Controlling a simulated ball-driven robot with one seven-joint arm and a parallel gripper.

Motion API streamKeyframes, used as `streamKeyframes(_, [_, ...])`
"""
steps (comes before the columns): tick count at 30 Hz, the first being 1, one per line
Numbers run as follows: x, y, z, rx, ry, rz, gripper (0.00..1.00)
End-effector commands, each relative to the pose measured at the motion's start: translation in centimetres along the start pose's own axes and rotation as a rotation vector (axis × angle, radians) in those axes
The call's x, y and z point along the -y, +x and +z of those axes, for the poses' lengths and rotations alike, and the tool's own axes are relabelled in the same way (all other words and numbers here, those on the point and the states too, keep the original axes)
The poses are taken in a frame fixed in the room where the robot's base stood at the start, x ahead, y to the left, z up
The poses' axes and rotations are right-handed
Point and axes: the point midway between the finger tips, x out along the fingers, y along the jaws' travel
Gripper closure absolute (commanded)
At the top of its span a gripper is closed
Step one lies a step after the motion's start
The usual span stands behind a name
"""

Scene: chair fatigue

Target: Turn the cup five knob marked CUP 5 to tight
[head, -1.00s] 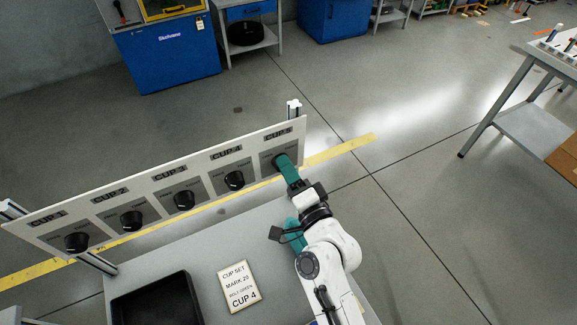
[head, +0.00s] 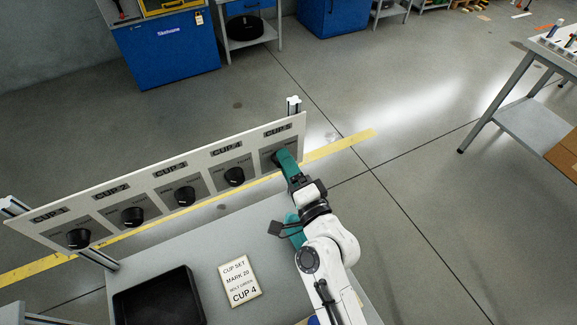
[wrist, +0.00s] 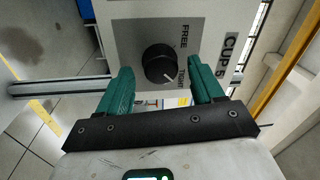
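The CUP 5 knob (wrist: 160,63) is round and black on a grey plate marked FREE and TIGHT. Its white pointer line points toward the word TIGHT in the wrist view. My gripper (wrist: 160,72) has green fingers, one on each side of the knob, with visible gaps to it; it is open. In the head view my gripper (head: 285,158) is at the right end of the white panel (head: 150,172) and hides most of this knob.
Other black knobs, such as the CUP 4 knob (head: 234,176), line the panel to the left. A black tray (head: 118,300) and a card (head: 240,281) reading CUP 4 lie on the grey table (head: 190,248).

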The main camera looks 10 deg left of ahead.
Motion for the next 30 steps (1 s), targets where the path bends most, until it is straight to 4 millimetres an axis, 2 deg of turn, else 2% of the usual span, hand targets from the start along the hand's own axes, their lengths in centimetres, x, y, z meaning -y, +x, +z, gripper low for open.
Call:
streamKeyframes(7, [0.0,-0.1,0.0,0.001,-0.001,-0.001,0.33])
streamKeyframes(11, [-0.2,-1.0,0.1,0.0,0.0,0.0,0.33])
streamKeyframes(24, [-0.3,-8.8,0.1,0.0,0.0,0.0,0.33])
streamKeyframes(30, [-0.1,-10.5,0.1,0.0,0.0,-0.001,0.33])
